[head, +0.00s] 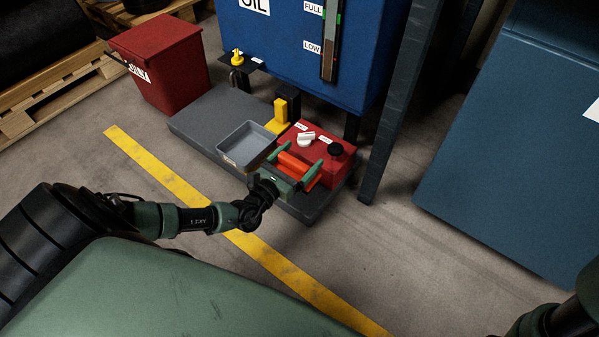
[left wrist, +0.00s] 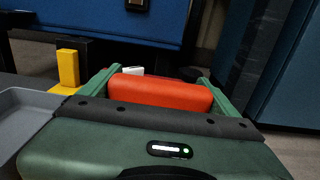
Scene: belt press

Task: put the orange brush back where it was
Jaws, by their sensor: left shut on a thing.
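The orange brush (head: 292,162) is between the two green fingers of my left gripper (head: 296,163). My left gripper is shut on it. In the left wrist view the brush (left wrist: 160,92) shows as a smooth orange block spanning between the fingers (left wrist: 158,88). In the head view it is in front of the red box (head: 338,168), which has a white knob and a black cap on top. I cannot tell whether the brush touches anything below; its underside is hidden by my gripper. My right gripper is not in view; only part of my right arm shows at the lower right corner.
A grey open tray (head: 246,145) and a yellow stand (head: 279,120) are left of the gripper on a dark grey platform (head: 199,118). A blue oil tank (head: 290,45) stands behind, beside a dark post (head: 388,120). A red bin (head: 160,70) is far left. The front floor is open.

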